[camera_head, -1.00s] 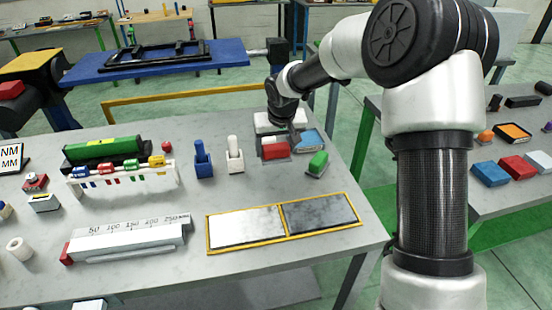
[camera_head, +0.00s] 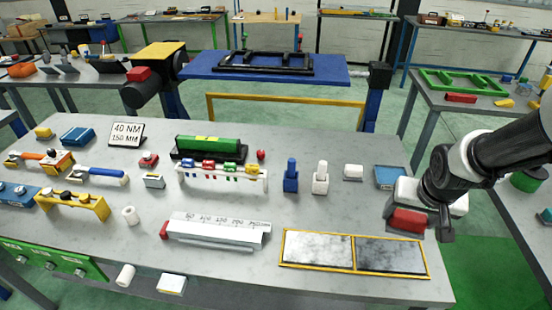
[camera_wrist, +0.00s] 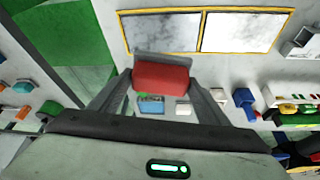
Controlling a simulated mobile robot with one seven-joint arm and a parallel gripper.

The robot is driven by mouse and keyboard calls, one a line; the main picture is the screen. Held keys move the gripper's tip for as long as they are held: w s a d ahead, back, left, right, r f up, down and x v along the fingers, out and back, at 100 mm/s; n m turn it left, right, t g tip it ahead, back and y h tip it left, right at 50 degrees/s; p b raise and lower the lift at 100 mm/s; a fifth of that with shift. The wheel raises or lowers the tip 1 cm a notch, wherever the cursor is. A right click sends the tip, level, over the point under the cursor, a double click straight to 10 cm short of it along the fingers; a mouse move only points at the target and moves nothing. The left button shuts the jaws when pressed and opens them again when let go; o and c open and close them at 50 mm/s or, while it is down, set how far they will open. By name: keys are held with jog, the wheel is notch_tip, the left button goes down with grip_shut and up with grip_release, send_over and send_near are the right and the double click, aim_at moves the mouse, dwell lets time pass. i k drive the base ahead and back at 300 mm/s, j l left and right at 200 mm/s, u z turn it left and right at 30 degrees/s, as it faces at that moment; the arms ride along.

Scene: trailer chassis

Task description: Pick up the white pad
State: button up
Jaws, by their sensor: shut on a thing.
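My gripper (camera_head: 408,222) is at the right end of the grey table in the head view. It is shut on a red pad (camera_wrist: 160,76), which sits between its fingers in the wrist view and also shows in the head view (camera_head: 408,219). A small white block (camera_head: 353,171), which looks like the white pad, lies on the table left of my gripper, apart from it. In the wrist view a white block (camera_wrist: 183,108) shows beyond the held red pad, partly framed by the fingers.
A blue pad (camera_head: 389,177) lies between the white block and my gripper. A white upright holder (camera_head: 320,180) and a blue one (camera_head: 290,178) stand further left. A yellow-framed two-panel plate (camera_head: 353,254) lies in front. Another table (camera_head: 470,107) stands behind on the right.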

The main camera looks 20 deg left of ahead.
aim_at(352, 174)
jog(key=k+j+u, duration=0.1)
jog(key=j+u, duration=0.25)
jog(key=j, duration=3.05)
